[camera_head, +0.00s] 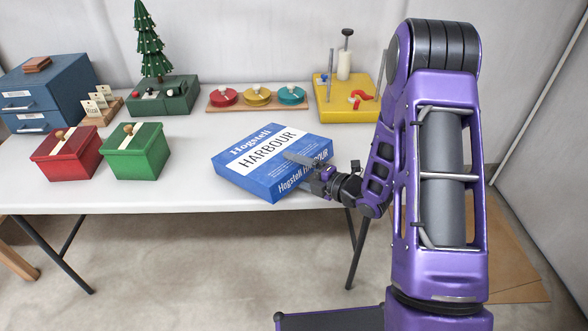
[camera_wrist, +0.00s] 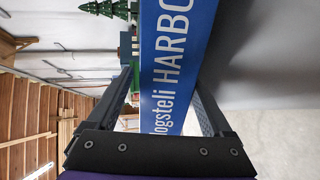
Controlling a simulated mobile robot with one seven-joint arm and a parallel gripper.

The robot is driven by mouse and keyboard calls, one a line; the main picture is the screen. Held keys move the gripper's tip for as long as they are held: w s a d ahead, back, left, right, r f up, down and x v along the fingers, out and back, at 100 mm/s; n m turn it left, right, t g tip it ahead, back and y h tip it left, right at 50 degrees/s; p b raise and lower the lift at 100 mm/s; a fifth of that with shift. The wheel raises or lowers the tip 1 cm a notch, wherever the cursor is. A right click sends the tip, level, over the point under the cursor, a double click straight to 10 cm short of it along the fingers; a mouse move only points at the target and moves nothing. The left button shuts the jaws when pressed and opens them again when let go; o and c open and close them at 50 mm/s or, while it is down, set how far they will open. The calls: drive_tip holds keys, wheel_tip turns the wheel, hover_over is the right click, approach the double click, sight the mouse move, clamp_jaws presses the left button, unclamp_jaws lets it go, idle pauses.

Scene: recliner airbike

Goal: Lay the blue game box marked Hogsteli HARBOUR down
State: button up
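The blue game box (camera_head: 226,163), with a white panel reading Hogsteli HARBOUR, lies broad face up at the front edge of the white table. Its lettered side faces my gripper (camera_head: 299,176), which reaches in from the right front. One finger is over the top face and the other is low beside the box. In the wrist view, the box's lettered side (camera_wrist: 172,75) stands between the two fingers of my gripper (camera_wrist: 166,78). A narrow gap shows beside the left finger; the right finger overlaps the box's edge. The box's underside is hidden.
Red (camera_head: 66,160) and green (camera_head: 138,158) boxes stand left of the game box. Behind are a blue drawer cabinet (camera_head: 40,85), a tree on a green base (camera_head: 163,97), a coloured-dish board (camera_head: 258,105) and a yellow stand (camera_head: 345,108). Bare table (camera_head: 190,180) lies left of the game box.

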drive_tip(key=o, duration=0.3)
drive_tip(key=v, duration=1.7)
drive_tip(key=shift+s+r+p, duration=0.15)
drive_tip(key=shift+p, duration=0.2)
drive_tip(key=shift+d, duration=0.15)
